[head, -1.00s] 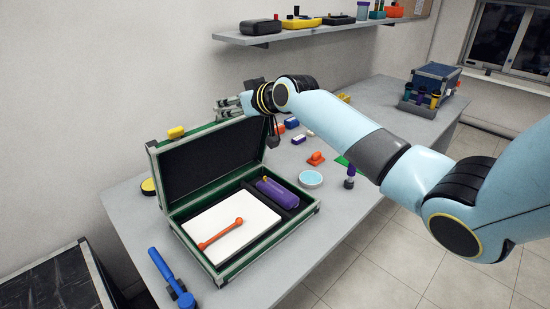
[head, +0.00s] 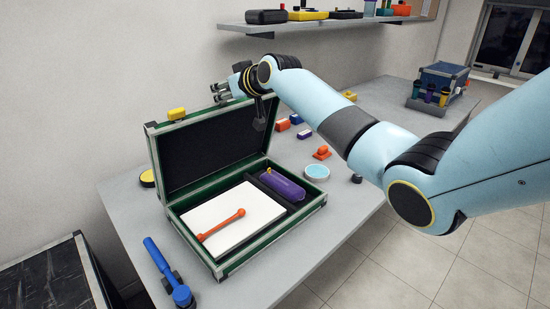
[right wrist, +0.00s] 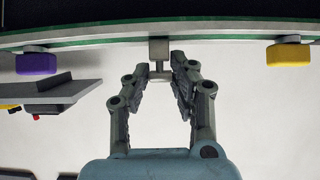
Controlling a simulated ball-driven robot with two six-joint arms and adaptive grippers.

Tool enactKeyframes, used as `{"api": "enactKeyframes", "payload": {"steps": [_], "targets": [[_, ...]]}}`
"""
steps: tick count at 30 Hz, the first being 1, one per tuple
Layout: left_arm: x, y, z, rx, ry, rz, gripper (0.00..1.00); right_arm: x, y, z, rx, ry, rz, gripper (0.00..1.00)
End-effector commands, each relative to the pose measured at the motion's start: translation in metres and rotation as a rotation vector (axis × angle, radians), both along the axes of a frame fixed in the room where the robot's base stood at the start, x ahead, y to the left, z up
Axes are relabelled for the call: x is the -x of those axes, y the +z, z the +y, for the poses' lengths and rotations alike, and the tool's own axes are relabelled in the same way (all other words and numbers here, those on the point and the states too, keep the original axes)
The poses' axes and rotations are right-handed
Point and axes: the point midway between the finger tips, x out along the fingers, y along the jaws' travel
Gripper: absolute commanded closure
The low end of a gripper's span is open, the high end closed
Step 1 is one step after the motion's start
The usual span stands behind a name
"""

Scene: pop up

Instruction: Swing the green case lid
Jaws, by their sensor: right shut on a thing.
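The green case (head: 270,239) stands on the grey table with its lid (head: 208,152) standing up along the back, black inside facing me. My right gripper (head: 220,92) is at the lid's upper edge, partly hidden behind the lid and my arm. In the right wrist view the gripper (right wrist: 161,80) is shut on a small grey tab (right wrist: 159,49) on the lid's edge. A yellow block (head: 176,113) is on the lid's top edge; it also shows in the right wrist view (right wrist: 288,53), with a purple block (right wrist: 37,64) at the other side. My left gripper is not in view.
The case holds a white panel (head: 225,226), an orange bar (head: 222,225) and a purple bottle (head: 281,185). A blue tool (head: 163,264) lies left of the case. A light blue dish (head: 316,172) and small blocks are to its right. A wall shelf (head: 320,24) hangs above.

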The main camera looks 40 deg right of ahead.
Motion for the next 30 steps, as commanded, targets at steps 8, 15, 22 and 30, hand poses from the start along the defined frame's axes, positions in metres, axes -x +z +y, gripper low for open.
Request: {"api": "enactKeyframes", "payload": {"steps": [8,15,22,30], "targets": [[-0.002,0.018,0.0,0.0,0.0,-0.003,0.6,0.025,-0.007,-0.002,0.0,0.0,0.005,0.98],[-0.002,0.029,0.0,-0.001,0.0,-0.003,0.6,0.046,-0.017,-0.004,0.001,0.0,0.008,0.98],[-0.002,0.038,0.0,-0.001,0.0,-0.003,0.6,0.066,-0.024,-0.005,0.001,0.0,0.009,0.98],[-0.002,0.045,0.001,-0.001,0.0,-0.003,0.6,0.084,-0.03,-0.006,-0.001,0.001,0.006,0.98]]}}
